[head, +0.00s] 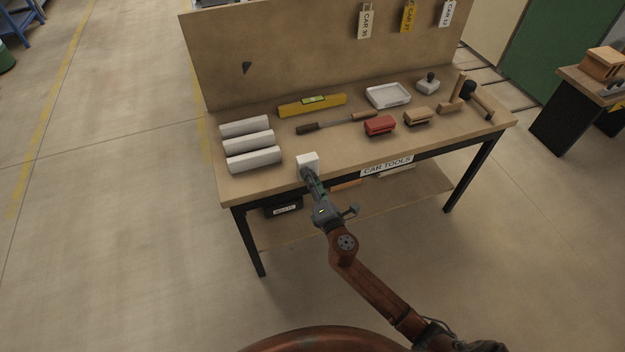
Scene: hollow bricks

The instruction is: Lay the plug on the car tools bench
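The car tools bench (335,165) stands ahead, with a white "CAR TOOLS" label on its front edge. A small white block, which I take to be the plug (307,158), is at the bench's front edge, left of the label. My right gripper (309,172) reaches up from below, its fingers at the near side of the block, and looks shut on it. The fingers hide the block's lower part, so I cannot tell whether it touches the bench top. My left gripper is not in view.
White rolls (249,142) lie left of the plug. Behind it are a yellow level (312,105) and a long tool (337,122); to the right are a red block (379,125), a white tray (388,95) and a wooden brush (417,116). Bench top around the plug is bare.

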